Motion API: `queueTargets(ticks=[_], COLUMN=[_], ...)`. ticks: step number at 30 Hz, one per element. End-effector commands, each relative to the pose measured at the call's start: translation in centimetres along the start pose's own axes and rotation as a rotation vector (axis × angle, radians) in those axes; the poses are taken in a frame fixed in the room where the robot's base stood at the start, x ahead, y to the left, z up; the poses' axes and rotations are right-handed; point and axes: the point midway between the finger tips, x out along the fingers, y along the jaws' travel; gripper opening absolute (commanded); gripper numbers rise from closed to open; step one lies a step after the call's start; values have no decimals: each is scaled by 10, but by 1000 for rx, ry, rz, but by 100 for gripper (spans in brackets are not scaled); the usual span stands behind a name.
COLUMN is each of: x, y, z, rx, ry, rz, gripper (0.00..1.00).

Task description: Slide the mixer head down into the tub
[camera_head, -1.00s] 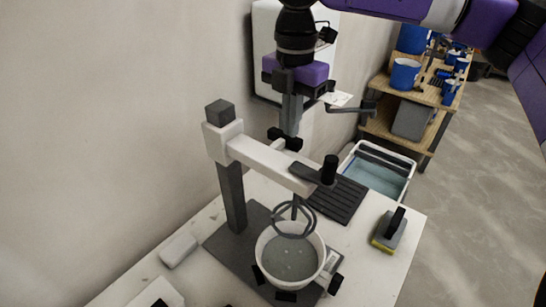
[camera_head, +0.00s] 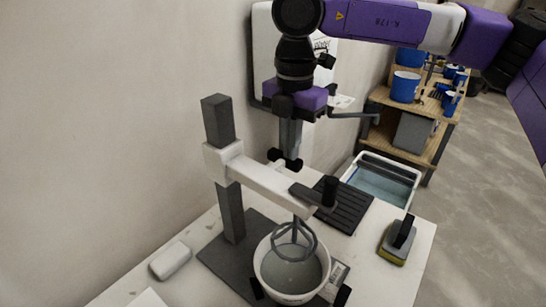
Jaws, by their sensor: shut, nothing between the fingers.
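The mixer stand has a dark post (camera_head: 231,210) with a white carriage and a white arm (camera_head: 262,182) reaching right over the tub. A dark handle (camera_head: 329,192) stands at the arm's end. The mixer head (camera_head: 294,240), a grey ring-shaped whisk, hangs below it, its lower part inside the mouth of the white tub (camera_head: 262,275). The tub holds grey material. My gripper (camera_head: 285,160) points down, shut and empty, just above or behind the middle of the arm. I cannot tell whether it touches the arm.
A black ribbed tray (camera_head: 343,205) and a yellow-edged sponge float (camera_head: 396,241) lie right of the stand. A white block (camera_head: 171,261) lies left. A water bin (camera_head: 381,182) and a wooden shelf (camera_head: 409,139) with blue buckets stand behind. The wall is close on the left.

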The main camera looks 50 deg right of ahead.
Motion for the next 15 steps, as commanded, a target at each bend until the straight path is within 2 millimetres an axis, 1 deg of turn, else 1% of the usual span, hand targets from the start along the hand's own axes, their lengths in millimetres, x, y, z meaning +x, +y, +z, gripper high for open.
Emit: queueTargets(ticks=[1, 15], x=[7, 37], y=[0, 0], z=[0, 0], rx=[0, 0], ry=[0, 0], rz=[-1, -1], gripper=[0, 0])
